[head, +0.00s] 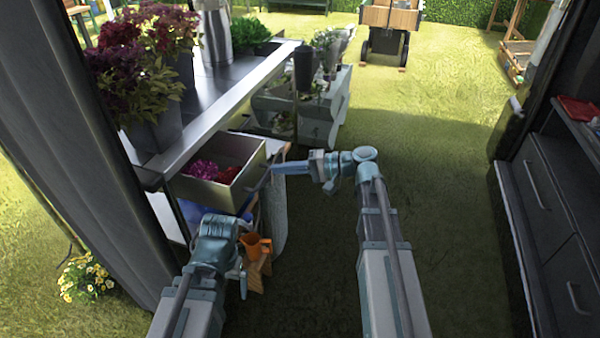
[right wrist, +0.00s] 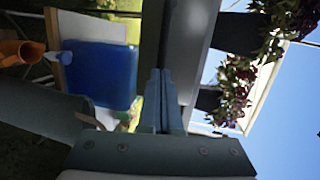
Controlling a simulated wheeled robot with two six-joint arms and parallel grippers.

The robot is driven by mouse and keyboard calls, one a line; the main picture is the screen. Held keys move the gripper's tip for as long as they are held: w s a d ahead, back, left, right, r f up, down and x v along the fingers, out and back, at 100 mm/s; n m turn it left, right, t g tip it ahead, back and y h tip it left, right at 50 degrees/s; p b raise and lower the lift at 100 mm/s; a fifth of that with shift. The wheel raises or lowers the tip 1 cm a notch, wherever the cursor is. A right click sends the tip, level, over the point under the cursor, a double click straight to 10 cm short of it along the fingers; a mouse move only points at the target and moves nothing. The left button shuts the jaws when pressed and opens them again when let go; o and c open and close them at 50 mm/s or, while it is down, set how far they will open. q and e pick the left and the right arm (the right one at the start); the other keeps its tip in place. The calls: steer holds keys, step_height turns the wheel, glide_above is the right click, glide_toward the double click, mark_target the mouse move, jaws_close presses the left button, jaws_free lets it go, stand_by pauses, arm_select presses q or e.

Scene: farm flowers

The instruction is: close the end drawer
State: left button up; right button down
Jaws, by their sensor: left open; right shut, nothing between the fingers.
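The end drawer (head: 256,164) is a grey metal box that stands pulled out under the metal-topped bench. Pink and purple flowers (head: 203,170) lie in it. My right gripper (head: 276,169) is shut and empty, its fingers pointing left at the drawer's outer face. In the right wrist view its closed fingertips (right wrist: 162,75) are at a dark grey surface, likely the drawer; I cannot tell whether they touch. My left gripper (head: 240,274) is open, low in front of the bench and below the drawer.
The bench (head: 205,98) bears potted flowers (head: 130,75). An orange pot (head: 252,246) is near my left gripper. A dark cabinet (head: 545,205) stands at the right. Grass (head: 440,190) between bench and cabinet is free.

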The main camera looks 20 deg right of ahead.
glide_toward(227, 168)
steer(key=w+a+r, duration=0.1)
steer(key=a, duration=0.1)
steer(key=w+a, duration=0.1)
steer(key=a, duration=0.2)
steer(key=w+a+r, duration=0.1)
steer(key=a, duration=0.2)
steer(key=shift+w+a+r, duration=0.2)
steer(key=shift+w+r, duration=0.05)
steer(key=shift+r, duration=0.1)
arm_select(q)
steer(key=shift+d, duration=0.1)
arm_select(e)
steer(key=shift+w+a, duration=0.15)
steer(key=shift+a, duration=0.05)
steer(key=shift+a+r, duration=0.1)
